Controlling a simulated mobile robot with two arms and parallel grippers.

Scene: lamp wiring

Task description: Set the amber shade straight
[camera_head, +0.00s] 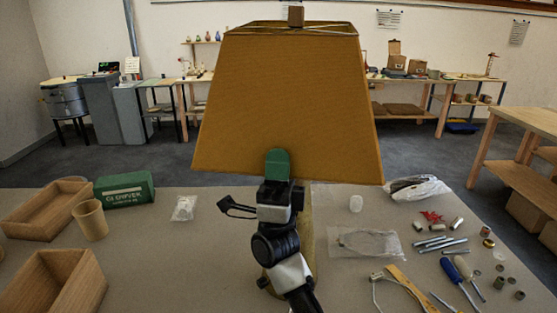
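The amber shade (290,100) stands large in the middle of the head view. It is a tapered shade with a wire frame across its top and a small wooden block (296,16) at the top centre. Its lower edge runs slightly lower on the right than on the left. A lamp post (307,225) shows below it, partly hidden behind my arm. My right gripper (278,170) is at the shade's lower edge, with a green-tipped finger in front of the fabric. Any finger behind the shade is hidden, so its grip cannot be told. My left gripper is not in view.
Wooden boxes (52,283), a cup (90,220) and a green case (125,190) stand at the left of the table. At the right lie plastic bags (370,244), a wooden ruler (408,285), screwdrivers (458,280) and small metal parts. The left-centre table is mostly clear.

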